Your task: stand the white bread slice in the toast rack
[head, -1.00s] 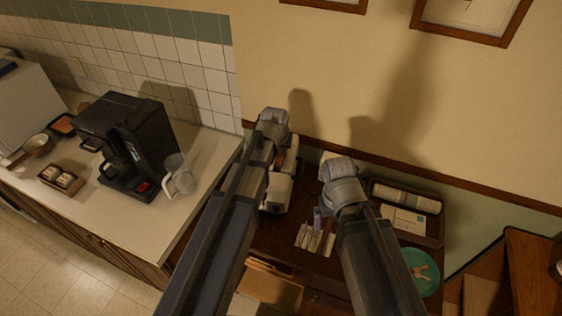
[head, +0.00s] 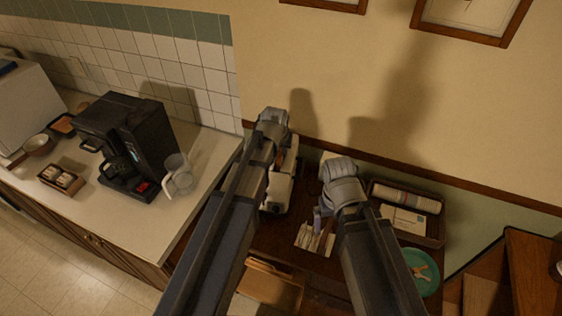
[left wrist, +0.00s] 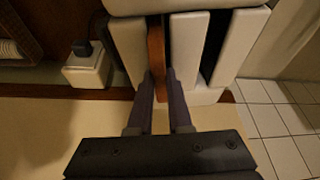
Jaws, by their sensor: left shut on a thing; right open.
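The bread slice (left wrist: 156,48) shows edge-on as a brown crust strip in the left wrist view. My left gripper (left wrist: 161,88) is shut on its near end. The white toast rack (left wrist: 187,50) has upright panels with dark gaps; the slice stands upright between two of them. I cannot tell whether it rests on the rack's bottom. In the head view, the rack (head: 277,191) is partly hidden by my left arm, and my left gripper (head: 276,142) is over its back part.
A counter with a black coffee machine (head: 125,145) and a glass jug (head: 178,176) is at left. The wall is close behind.

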